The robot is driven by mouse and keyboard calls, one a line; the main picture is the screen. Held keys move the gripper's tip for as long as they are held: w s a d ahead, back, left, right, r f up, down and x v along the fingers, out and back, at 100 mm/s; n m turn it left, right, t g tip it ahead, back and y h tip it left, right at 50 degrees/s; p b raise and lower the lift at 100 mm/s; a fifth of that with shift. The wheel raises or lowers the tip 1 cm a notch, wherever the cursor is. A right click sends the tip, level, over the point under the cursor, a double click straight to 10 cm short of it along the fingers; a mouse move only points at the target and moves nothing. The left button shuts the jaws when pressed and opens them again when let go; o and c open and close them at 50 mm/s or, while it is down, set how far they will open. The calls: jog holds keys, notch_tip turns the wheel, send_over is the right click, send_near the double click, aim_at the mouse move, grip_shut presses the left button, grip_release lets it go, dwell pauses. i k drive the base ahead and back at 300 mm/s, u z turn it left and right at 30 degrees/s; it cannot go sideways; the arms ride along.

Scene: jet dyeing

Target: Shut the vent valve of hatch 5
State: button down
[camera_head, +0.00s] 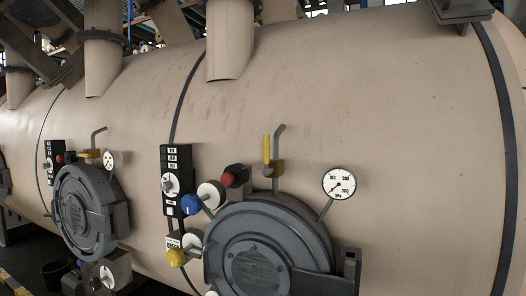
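A large grey round hatch (262,250) sits on the beige vessel at the lower middle, cut off by the bottom edge. Above it a brass valve (276,168) sits on a thin pipe bent at the top. Its yellow lever (267,149) stands upright, alongside the pipe. A second grey hatch (85,212) is at the left. The yellow lever (89,153) of its valve lies level, across its pipe. I cannot read a hatch number, so I cannot tell which is hatch 5. My gripper is not in view.
A round white gauge (339,183) stands right of the near valve. A red knob (231,178), a blue knob (190,204) and a yellow knob (176,257) are left of the near hatch, near a black panel (176,181). The vessel's right side is bare.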

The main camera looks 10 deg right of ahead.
aim_at(267, 149)
jog(key=u, duration=1)
jog(key=i, duration=0.45)
jog(key=u, duration=0.05)
